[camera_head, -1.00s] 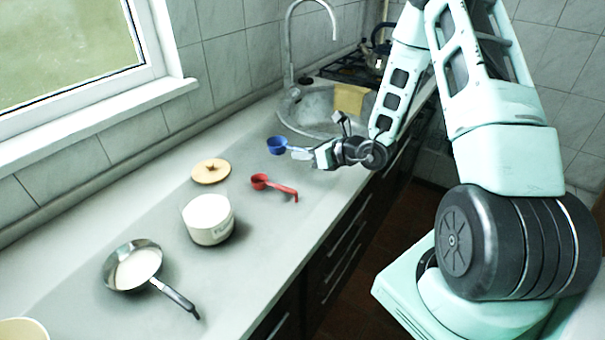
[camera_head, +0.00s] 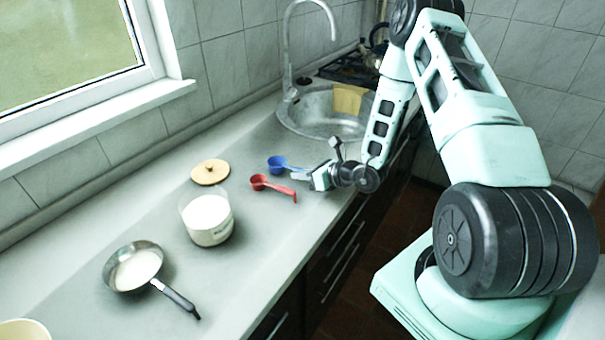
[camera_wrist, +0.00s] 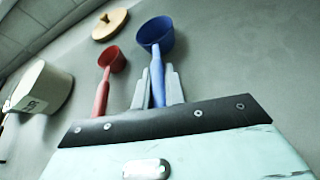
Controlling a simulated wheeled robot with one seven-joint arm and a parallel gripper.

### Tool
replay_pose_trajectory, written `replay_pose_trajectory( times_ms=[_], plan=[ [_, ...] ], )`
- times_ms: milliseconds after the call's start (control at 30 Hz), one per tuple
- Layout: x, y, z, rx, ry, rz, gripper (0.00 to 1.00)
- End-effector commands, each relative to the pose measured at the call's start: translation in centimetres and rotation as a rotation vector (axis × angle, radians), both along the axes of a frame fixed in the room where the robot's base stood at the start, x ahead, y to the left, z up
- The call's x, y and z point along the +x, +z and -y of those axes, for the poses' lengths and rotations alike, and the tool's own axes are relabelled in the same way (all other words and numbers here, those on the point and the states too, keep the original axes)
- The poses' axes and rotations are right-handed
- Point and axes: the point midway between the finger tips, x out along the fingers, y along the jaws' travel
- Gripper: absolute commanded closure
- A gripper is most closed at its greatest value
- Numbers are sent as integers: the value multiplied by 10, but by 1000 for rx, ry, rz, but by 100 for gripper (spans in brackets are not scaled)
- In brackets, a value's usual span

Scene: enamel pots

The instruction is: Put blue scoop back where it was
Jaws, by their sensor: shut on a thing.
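The blue scoop (camera_head: 278,163) is near the sink end of the counter, with its bowl pointing left, away from my gripper. My gripper (camera_head: 309,177) is shut on the handle of the scoop. In the wrist view, the blue scoop (camera_wrist: 156,38) extends forward from between the two grey fingers of my gripper (camera_wrist: 155,85). The scoop looks low, close to the counter; I cannot tell whether it touches. A red scoop (camera_head: 273,186) lies just beside it, and also shows left of the fingers in the wrist view (camera_wrist: 106,75).
A white pot (camera_head: 208,220) stands left of the red scoop, with a round wooden lid (camera_head: 210,172) behind it. A steel pan (camera_head: 135,268) lies farther left. The sink (camera_head: 325,112) with a yellow cloth (camera_head: 348,99) is behind my gripper.

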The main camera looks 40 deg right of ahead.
Motion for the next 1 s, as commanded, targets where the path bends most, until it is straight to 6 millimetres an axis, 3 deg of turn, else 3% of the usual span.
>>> replay_pose_trajectory(
  times_ms=[33,100,500,1000],
  plan=[
    [0,-2,0,0,0,0,85],
    [0,-1,0,0,0,0,66],
    [-2,4,1,0,-1,0,66],
    [-83,37,37,-1,-4,1,66]
  ],
)
